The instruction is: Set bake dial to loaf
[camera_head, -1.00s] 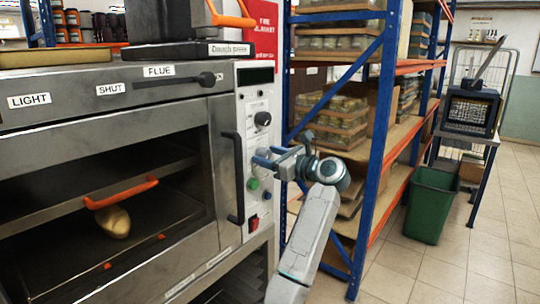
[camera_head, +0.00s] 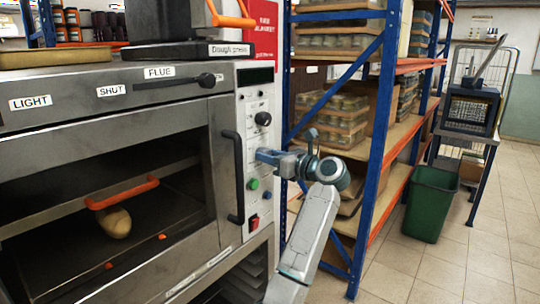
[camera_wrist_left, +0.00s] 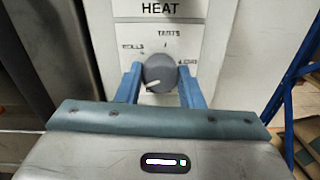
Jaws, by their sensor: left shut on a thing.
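The bake dial (camera_wrist_left: 159,72) is a dark grey round knob on a pale panel, in the left wrist view. Printed words surround it: rolls at left, tarts at top and what reads as loaf at right. Its white mark points to the lower left, below rolls. My left gripper (camera_wrist_left: 160,88) is shut on the dial, with one blue finger on each side. In the head view my left gripper (camera_head: 262,156) reaches the oven's control panel (camera_head: 254,100) from the right, and its fingers hide the dial there. My right gripper is not in view.
Another black knob (camera_head: 263,119) sits above, and a green button (camera_head: 253,184) and a red switch (camera_head: 254,222) below. The oven door handle (camera_head: 233,178) stands out just left. A blue-posted shelf rack (camera_head: 375,150) rises close on the right.

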